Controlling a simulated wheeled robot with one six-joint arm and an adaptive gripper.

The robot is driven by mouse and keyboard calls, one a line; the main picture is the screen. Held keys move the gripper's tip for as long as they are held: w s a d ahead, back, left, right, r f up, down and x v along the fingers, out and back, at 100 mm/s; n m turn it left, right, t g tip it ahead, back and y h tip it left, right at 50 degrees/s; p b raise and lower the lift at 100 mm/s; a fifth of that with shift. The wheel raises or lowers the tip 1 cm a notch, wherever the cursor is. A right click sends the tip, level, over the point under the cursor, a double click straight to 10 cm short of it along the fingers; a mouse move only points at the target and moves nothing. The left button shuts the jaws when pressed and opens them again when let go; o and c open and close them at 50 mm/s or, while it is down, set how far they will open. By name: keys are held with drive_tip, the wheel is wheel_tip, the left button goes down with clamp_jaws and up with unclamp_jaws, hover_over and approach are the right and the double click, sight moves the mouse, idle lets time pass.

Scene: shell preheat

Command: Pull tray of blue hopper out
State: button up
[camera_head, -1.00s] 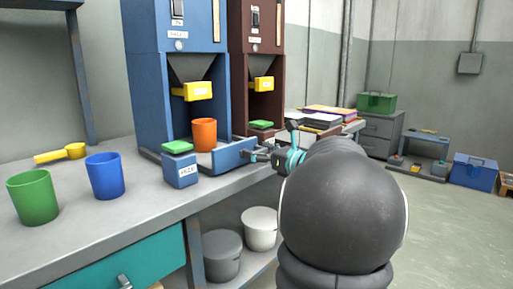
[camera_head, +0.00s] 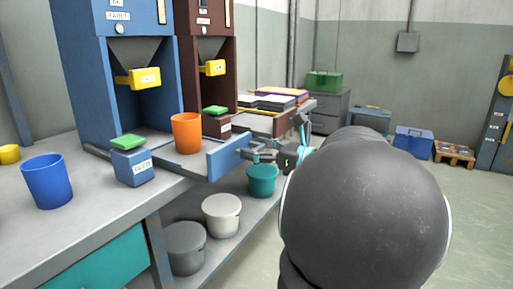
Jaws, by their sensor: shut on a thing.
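The blue hopper (camera_head: 90,80) stands on the bench with a yellow part (camera_head: 138,78) under its funnel. Its tray (camera_head: 228,158) sticks out of the base toward the right, with a blue front panel. An orange cup (camera_head: 187,133) stands upright on the tray. My gripper (camera_head: 250,153) is at the tray's front panel, shut on its handle. The handle itself is mostly hidden by the fingers. My arm covers the lower right of the view.
A blue box with a green top (camera_head: 131,165) stands beside the tray, near the bench edge. A blue cup (camera_head: 47,181) is at left. A brown hopper (camera_head: 207,60) stands behind. Pots, including a teal one (camera_head: 262,180), sit on the lower shelf. Floor at right is open.

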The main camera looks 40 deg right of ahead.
drive_tip(key=shift+s+f, duration=0.1)
drive_tip(key=shift+f, duration=0.05)
drive_tip(key=o, duration=1.6)
drive_tip(key=shift+s+d, duration=0.15)
drive_tip(key=shift+s, duration=0.05)
drive_tip(key=shift+o, duration=0.2)
drive_tip(key=v, duration=1.2)
